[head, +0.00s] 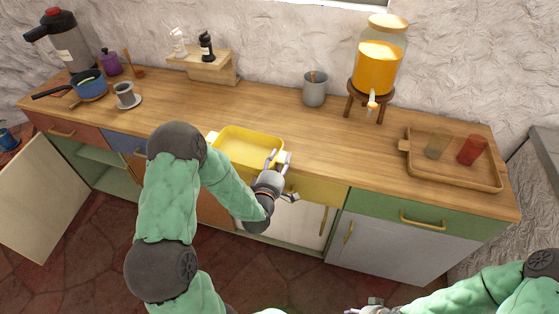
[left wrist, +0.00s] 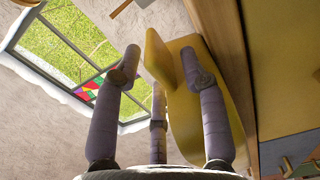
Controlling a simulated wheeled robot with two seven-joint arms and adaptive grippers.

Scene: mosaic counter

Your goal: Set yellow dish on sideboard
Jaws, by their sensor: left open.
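The yellow dish (head: 240,148) is a rectangular tray with pale end handles. It sits at the front edge of the wooden top of the sideboard (head: 330,140), left of the middle. My left gripper (head: 279,168) is open at the dish's right end, by its handle. In the left wrist view, a yellow part of the dish (left wrist: 182,115) shows between and behind the spread fingers. I cannot tell whether they touch it. My right gripper (head: 368,308) is partly cut off at the bottom edge, away from the sideboard; its fingers are unclear.
A wooden tray (head: 455,178) with two glasses stands at the right. A juice dispenser (head: 380,65) and a grey pot (head: 315,90) stand at the back. A cup on a saucer (head: 127,98) and a blue pan (head: 90,88) are at the left. A cabinet door (head: 42,200) hangs open.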

